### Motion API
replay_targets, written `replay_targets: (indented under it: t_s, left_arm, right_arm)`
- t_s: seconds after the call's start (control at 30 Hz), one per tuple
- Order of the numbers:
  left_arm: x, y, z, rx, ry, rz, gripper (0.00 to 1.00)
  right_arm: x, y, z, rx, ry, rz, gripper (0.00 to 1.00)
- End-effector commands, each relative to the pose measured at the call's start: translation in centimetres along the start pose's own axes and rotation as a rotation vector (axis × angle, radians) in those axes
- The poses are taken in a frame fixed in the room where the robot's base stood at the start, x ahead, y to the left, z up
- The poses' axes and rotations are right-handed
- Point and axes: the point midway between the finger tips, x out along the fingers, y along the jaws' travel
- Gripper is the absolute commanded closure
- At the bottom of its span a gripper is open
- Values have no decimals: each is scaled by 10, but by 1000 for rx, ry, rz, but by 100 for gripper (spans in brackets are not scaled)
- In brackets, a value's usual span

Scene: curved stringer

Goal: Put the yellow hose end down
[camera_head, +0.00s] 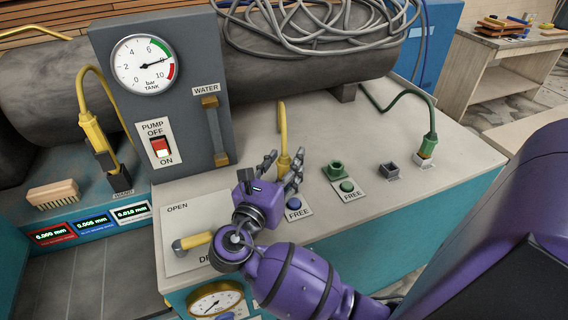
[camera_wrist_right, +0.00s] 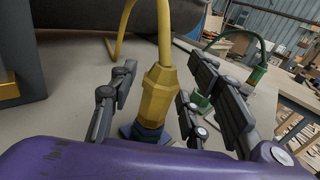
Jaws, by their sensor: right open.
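The yellow hose end (camera_head: 284,160) stands upright on the console, with its yellow hose rising from the top. In the right wrist view the hose end (camera_wrist_right: 158,95) is a faceted yellow fitting above a blue base (camera_wrist_right: 147,133). My right gripper (camera_head: 284,172) is open, with its fingers on either side of the hose end. In the right wrist view gaps show between the fingers and the fitting. The gripper's body partly hides the lower end in the head view. My left gripper is out of view.
Right of the hose end are an open green port (camera_head: 334,170), a grey socket (camera_head: 389,170) and a green hose end (camera_head: 428,146) standing in a holder. A gauge panel (camera_head: 180,95) stands to the left. A yellow-handled lever (camera_head: 195,241) sits in front.

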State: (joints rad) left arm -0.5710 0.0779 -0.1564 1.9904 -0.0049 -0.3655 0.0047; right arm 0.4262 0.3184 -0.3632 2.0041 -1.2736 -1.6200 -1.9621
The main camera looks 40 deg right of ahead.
Motion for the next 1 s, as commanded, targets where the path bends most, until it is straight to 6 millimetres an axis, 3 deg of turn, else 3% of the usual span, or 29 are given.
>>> replay_targets:
  t_s: [0.53, 0.7, 1.0]
  left_arm:
    - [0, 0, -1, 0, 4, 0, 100]
    - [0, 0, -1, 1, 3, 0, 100]
    - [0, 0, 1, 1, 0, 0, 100]
  right_arm:
    - [-102, 1, -2, 0, 5, 1, 56]
    - [-117, 0, -1, 0, 3, 1, 56]
    - [-120, 0, -1, 1, 1, 0, 56]
